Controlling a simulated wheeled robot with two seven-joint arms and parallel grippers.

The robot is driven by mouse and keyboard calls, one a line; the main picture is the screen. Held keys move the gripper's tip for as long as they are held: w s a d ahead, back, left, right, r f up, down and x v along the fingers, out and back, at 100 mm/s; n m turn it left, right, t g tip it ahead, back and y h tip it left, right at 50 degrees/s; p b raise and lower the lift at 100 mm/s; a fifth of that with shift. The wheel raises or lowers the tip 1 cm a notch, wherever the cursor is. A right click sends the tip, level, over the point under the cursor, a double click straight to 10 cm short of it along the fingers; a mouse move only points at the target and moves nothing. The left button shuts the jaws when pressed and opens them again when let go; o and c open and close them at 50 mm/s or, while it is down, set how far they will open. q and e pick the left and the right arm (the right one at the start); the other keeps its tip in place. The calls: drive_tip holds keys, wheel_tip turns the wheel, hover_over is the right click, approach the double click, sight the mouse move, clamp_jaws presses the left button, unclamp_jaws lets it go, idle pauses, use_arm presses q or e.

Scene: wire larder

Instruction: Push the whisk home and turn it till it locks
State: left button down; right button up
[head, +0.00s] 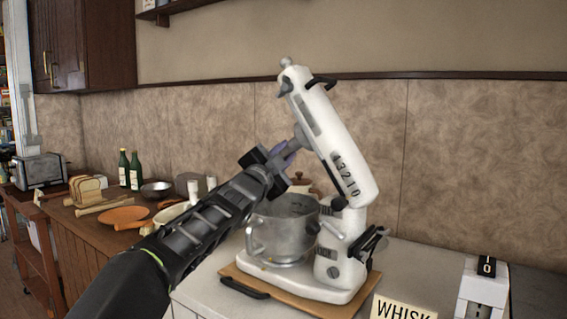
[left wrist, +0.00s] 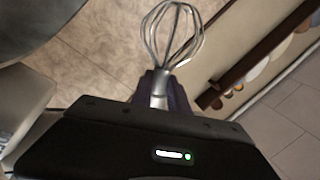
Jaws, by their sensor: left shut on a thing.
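The white stand mixer (head: 325,135) stands with its head tilted up, and its grey hub (head: 300,134) points down and left. My left gripper (head: 282,153) is right at the hub. In the left wrist view the whisk (left wrist: 173,38) shows its wire loops beyond the fingers, and the left gripper (left wrist: 162,92) is shut on its shaft. In the head view my gripper and arm hide most of the whisk, so I cannot tell how far it sits in the hub. My right gripper is not in view.
A steel bowl (head: 285,228) stands on the mixer base below the raised head. The mixer rests on a wooden board (head: 250,283). A WHISK sign (head: 402,308) and a white device (head: 484,290) are at right. Bottles (head: 130,170), bread (head: 86,190) and a toaster (head: 40,171) stand left.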

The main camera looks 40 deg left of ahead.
use_arm(q)
drive_tip(key=shift+d+r, duration=0.4)
idle(0.3)
drive_tip(key=c, duration=1.5)
unclamp_jaws()
drive_tip(key=shift+d, duration=0.1)
drive_tip(key=o, duration=0.3)
drive_tip(key=shift+f, duration=0.2)
drive_tip(key=shift+b+v, duration=0.85)
drive_tip(key=shift+v, duration=3)
